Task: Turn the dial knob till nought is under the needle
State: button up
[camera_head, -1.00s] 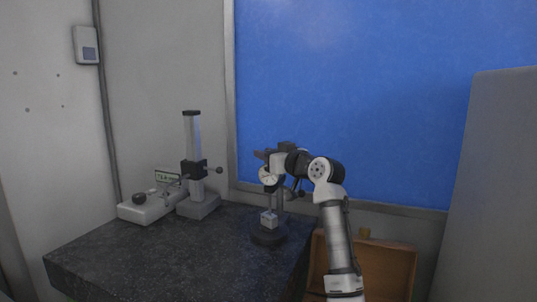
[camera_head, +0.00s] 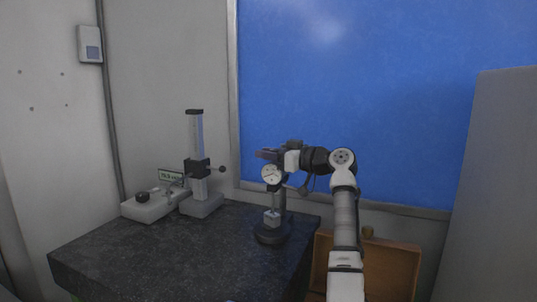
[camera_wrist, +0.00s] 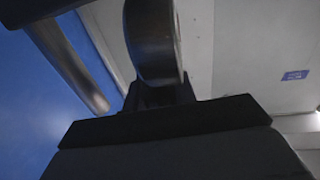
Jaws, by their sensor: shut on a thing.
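The dial gauge (camera_head: 271,174) shows in the head view as a small round white face on a stand with a dark round base (camera_head: 270,236). Its numbers and needle are too small to read. My gripper (camera_head: 268,154) is at the top edge of the dial, reaching in from the right. In the wrist view a dark, rounded, thick-edged part (camera_wrist: 150,42), seen edge-on, rises from the dark jaws (camera_wrist: 160,95). It looks like the dial knob, and my gripper is shut on it. The exact contact is hidden.
A grey height stand (camera_head: 196,155) and a white device with a small display (camera_head: 150,205) stand on the dark speckled stone table (camera_head: 170,250), left of the dial. A wooden case (camera_head: 385,265) is at the right. The table's front is clear.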

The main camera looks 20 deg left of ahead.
jog(key=shift+f, duration=0.1)
jog(key=o, duration=1)
jog(key=s+d+b, duration=0.2)
jog(key=d+b, duration=0.3)
jog(key=d, duration=0.8)
jog(key=shift+d, duration=0.3)
jog(key=shift+s, duration=0.1)
